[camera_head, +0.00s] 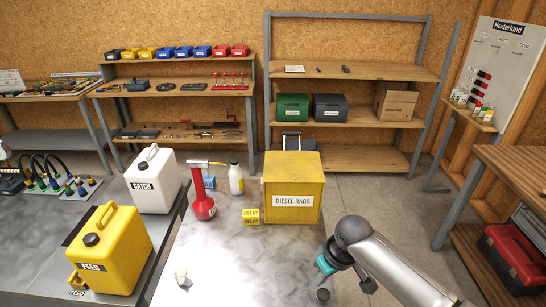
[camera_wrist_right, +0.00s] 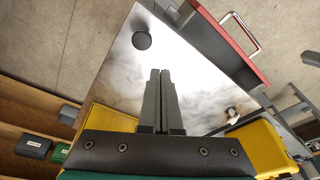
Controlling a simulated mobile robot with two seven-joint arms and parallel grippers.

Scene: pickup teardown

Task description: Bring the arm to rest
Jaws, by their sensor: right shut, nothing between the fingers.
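My right arm (camera_head: 408,268), silver with a dark wrist joint, comes in from the lower right of the head view. Its wrist bends over the right edge of the metal-topped table (camera_head: 235,270), with a teal band beside it. The right gripper (camera_head: 368,286) is small and partly hidden there. In the right wrist view the same gripper (camera_wrist_right: 160,72) shows its two grey fingers together with nothing between them, above the tabletop. My left gripper is in neither view.
The yellow DIESEL RAGS box (camera_head: 293,202) stands beyond my wrist. A dark round piece (camera_head: 323,294) lies near the table edge. Open floor (camera_head: 385,205) lies right.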

